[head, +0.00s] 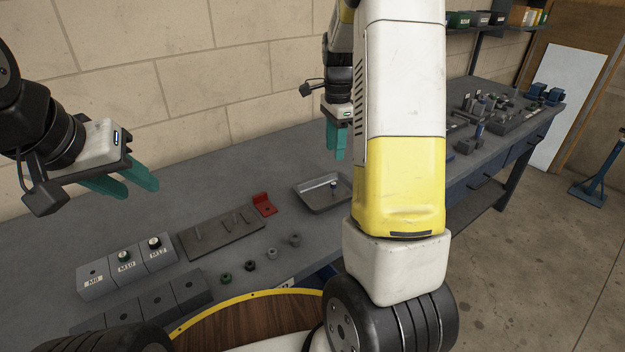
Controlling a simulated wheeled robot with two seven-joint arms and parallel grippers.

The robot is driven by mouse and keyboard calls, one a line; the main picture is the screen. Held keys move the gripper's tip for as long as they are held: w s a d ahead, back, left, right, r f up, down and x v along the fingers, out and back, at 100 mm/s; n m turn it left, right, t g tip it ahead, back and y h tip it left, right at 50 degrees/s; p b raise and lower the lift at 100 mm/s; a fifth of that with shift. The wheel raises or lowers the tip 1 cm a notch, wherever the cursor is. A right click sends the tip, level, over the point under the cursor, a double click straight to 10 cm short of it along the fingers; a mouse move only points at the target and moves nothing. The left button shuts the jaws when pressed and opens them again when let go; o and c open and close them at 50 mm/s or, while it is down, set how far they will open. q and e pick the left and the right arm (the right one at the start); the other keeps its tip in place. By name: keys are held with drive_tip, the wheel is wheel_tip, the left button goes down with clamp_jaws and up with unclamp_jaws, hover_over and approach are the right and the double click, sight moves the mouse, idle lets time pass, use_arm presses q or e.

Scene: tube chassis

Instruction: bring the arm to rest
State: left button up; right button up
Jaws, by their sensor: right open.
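My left gripper (124,184) hangs over the left part of the grey workbench (180,170). Its two teal fingers are apart with nothing between them. My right gripper (338,142) is above the bench near the wall, behind and left of my large white and yellow arm link. Its teal fingers point down and it is open; I see nothing held in it. The arm link hides part of the bench behind it.
Below the grippers are a grey plate with upright pins (222,232), a red bracket (264,204), and a metal tray (318,194) holding a small part. Labelled blocks (125,268) stand front left, with several nuts (248,265) nearby. Tools and fixtures (490,112) crowd the bench's far right.

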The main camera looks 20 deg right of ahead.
drive_tip(key=shift+r, duration=0.95)
drive_tip(key=s+a+r+n+t+y, duration=0.2)
drive_tip(key=s+a+r+n+t, duration=0.1)
drive_tip(key=s+a+r+n, duration=0.65)
drive_tip(key=s+a+r+n+t, duration=0.1)
drive_tip(key=s+n, duration=0.3)
drive_tip(key=s, duration=0.3)
drive_tip(key=s+a+r+n+t, duration=0.1)
drive_tip(key=s+a+n+t, duration=0.1)
drive_tip(key=s+n, duration=0.2)
drive_tip(key=s, duration=0.3)
drive_tip(key=shift+s+a, duration=0.2)
drive_tip(key=shift+a, duration=0.1)
